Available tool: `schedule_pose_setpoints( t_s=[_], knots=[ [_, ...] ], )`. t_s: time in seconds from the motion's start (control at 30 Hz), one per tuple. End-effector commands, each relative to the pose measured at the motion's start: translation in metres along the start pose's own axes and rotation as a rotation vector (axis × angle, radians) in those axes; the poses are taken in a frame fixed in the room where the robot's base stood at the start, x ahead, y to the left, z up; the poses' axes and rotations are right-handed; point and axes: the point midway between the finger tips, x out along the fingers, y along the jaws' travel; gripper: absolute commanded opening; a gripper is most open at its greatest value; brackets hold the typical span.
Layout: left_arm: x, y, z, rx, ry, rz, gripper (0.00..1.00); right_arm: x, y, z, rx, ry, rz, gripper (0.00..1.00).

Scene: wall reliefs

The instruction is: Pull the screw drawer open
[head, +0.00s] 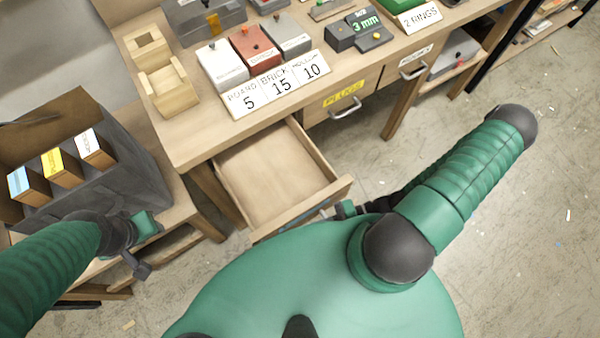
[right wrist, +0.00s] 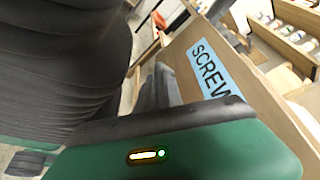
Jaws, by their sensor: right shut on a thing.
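The screw drawer (head: 285,170) is pulled out from under the left part of the workbench, and its inside looks empty. In the right wrist view its wooden front carries a blue label (right wrist: 212,70) that reads "SCREW", partly cut off by my gripper. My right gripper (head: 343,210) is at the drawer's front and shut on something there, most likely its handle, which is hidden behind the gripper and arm. My left gripper (head: 143,250) hangs left of the drawer, in front of the grey bin, apart from the drawer; its jaw opening is unclear.
The workbench (head: 195,143) holds white, red and grey boxes, number cards (head: 275,84) and wooden holders. A closed drawer with a yellow label (head: 343,94) is to the right. A grey bin (head: 120,165) with labelled boxes stands left. The floor to the right is mostly clear.

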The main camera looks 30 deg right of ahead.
Motion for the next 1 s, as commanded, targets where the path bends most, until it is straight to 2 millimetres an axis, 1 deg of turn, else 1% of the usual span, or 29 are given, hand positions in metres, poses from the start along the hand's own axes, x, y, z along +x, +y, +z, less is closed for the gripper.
schedule_pose_setpoints(
  t_s=[0.2,0.5,0.53,0.6,1.0],
  knots=[
    [-0.0020,0.0000,-0.0005,0.000,0.000,0.000,0.36,-0.0048,0.0072,0.0082,-0.002,0.003,0.002,0.00],
    [-0.0018,0.0000,-0.0004,0.000,0.000,0.000,0.36,-0.0051,0.0077,0.0083,-0.002,0.003,0.003,0.00],
    [-0.0018,0.0000,-0.0004,0.000,0.000,0.000,0.36,-0.0051,0.0077,0.0082,-0.002,0.003,0.003,0.12],
    [-0.0019,0.0000,-0.0005,0.000,0.000,0.000,0.36,-0.0050,0.0076,0.0082,-0.002,0.003,0.003,0.20],
    [-0.0018,0.0000,-0.0004,0.000,0.000,0.000,0.36,-0.0042,0.0069,0.0089,-0.001,0.001,0.001,0.20]
  ],
)
